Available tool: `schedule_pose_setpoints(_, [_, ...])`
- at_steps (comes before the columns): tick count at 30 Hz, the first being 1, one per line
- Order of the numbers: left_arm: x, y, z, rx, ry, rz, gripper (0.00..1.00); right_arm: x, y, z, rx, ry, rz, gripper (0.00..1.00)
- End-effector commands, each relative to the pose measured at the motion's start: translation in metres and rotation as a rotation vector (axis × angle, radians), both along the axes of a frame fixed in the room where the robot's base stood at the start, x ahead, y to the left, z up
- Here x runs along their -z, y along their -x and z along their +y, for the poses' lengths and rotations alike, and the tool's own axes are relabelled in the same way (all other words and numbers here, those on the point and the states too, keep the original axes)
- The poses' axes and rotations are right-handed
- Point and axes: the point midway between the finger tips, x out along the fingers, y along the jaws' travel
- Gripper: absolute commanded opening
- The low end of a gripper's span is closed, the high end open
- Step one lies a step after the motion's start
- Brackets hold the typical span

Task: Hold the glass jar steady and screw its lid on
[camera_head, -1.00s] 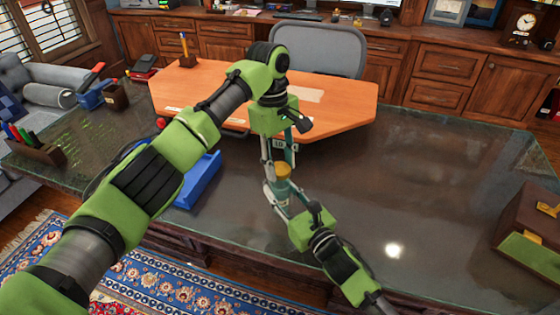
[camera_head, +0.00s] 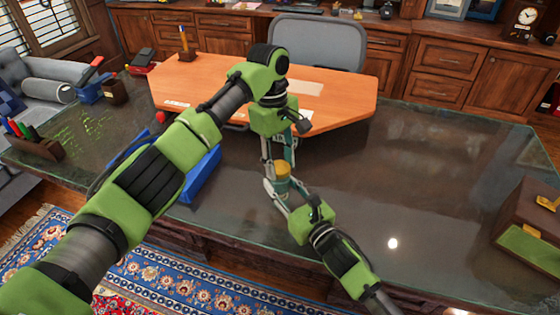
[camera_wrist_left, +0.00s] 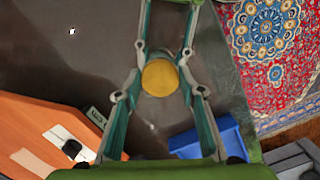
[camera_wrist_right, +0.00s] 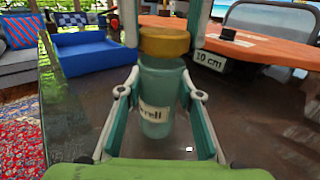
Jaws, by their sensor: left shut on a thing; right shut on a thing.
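The glass jar (camera_wrist_right: 157,82) stands upright on the glass-topped desk, a pale teal cylinder with a partly legible label. Its yellow lid (camera_wrist_left: 160,78) sits level on the jar's mouth; it also shows in the head view (camera_head: 282,169). I cannot tell whether the threads engage. My left gripper (camera_head: 279,163) points down from above and is shut on the lid, one finger on each side. My right gripper (camera_wrist_right: 157,97) comes in low from the front and is shut around the jar's body. The jar is mostly hidden by fingers in the head view.
A blue tray (camera_wrist_right: 95,50) lies left of the jar. An orange wooden tabletop (camera_head: 330,95) and a small "10 cm" sign (camera_wrist_right: 210,61) are behind. A brown box (camera_head: 530,225) stands at the right edge. The desk (camera_head: 420,170) right of the jar is clear.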

Motion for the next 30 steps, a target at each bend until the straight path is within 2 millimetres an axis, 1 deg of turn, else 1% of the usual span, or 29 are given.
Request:
schedule_pose_setpoints(8, [0.001,0.0,0.0,0.0,0.0,0.0,0.18,0.0,0.0,0.0,0.0,0.001,0.001,0.0])
schedule_pose_setpoints(26, [0.011,0.0,0.0,0.004,0.0,0.0,0.18,0.0,0.0,0.0,0.0,0.001,0.001,0.0])
schedule_pose_setpoints(30, [0.011,0.0,0.0,0.087,-0.001,-0.001,0.18,0.0,0.0,0.0,0.0,0.001,0.001,0.0])
